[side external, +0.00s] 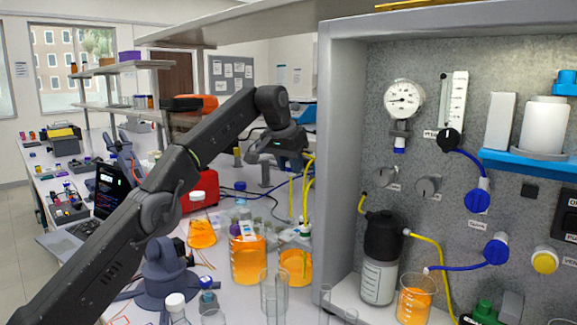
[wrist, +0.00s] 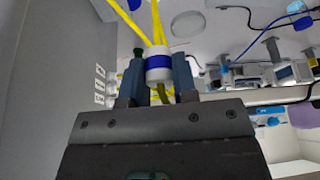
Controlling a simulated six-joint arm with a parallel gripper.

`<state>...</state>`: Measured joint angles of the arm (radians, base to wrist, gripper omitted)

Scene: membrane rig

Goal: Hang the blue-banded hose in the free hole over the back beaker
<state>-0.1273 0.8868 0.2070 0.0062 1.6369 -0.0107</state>
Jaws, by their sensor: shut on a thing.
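My gripper (side external: 298,152) is raised above the bench in the side view. In the wrist view my gripper (wrist: 159,82) is shut on the white collar with a blue band of the blue-banded hose (wrist: 158,62). Yellow hose (side external: 306,190) hangs below the gripper in the side view; the band is too small to make out there. A large beaker of orange liquid (side external: 247,264) and a smaller one (side external: 295,268) stand below on the bench. Small fittings (side external: 305,230) sit above the smaller beaker. I cannot make out the free hole or tell which beaker is the back one.
The grey cabinet wall (side external: 340,170) stands close to the right of the gripper. Inside are a dark-topped bottle (side external: 380,278) and another orange beaker (side external: 415,303). An orange flask (side external: 202,233) stands left; empty glassware (side external: 273,293) stands in front. Another green-topped fitting (wrist: 138,54) shows beside the collar.

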